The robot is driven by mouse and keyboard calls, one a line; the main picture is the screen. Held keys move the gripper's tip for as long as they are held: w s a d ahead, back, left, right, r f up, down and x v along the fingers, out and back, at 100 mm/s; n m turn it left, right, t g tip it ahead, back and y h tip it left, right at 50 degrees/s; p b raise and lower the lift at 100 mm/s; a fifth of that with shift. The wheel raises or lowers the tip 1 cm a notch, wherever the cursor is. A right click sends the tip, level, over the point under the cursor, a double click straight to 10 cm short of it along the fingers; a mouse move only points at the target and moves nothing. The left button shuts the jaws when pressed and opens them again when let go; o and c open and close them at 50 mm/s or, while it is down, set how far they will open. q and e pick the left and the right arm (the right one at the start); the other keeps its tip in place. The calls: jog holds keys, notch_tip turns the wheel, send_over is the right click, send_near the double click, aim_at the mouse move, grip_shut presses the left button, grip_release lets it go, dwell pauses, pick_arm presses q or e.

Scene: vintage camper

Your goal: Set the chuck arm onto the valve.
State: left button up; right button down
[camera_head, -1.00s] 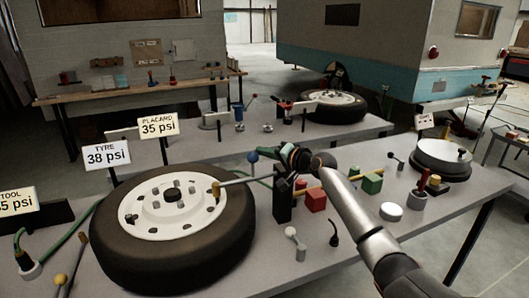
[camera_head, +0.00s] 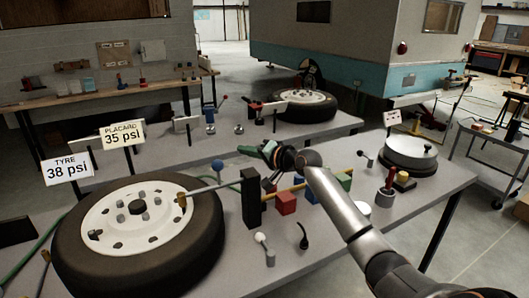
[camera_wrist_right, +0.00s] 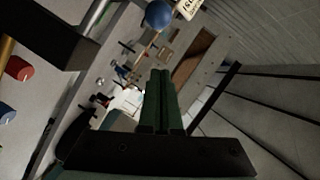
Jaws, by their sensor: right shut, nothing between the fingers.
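The chuck arm (camera_head: 212,187) is a pale rod reaching left from a black post (camera_head: 251,196) to a brass chuck end (camera_head: 182,200) over the right side of the white wheel (camera_head: 118,225). The valve cannot be made out beneath the chuck, so I cannot tell whether they touch. A blue ball (camera_head: 217,164) stands just behind the rod; it also shows in the right wrist view (camera_wrist_right: 158,14). My right gripper (camera_head: 266,149), with green fingers, is shut and empty, above and right of the ball and apart from it. Its closed fingers (camera_wrist_right: 160,98) fill the wrist view's middle. My left gripper is out of view.
Red (camera_head: 286,204), blue and green blocks stand right of the post, near a brass rod. A small white-knobbed lever (camera_head: 261,239) and a black one (camera_head: 304,237) stand in front. A round grey drum (camera_head: 410,152) is at right. Signs read TYRE 38 psi and PLACARD 35 psi.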

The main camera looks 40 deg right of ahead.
jog(key=v, duration=0.6)
jog(key=shift+s+r+b, duration=0.15)
jog(key=shift+s+b, duration=0.1)
jog(key=shift+b, duration=0.15)
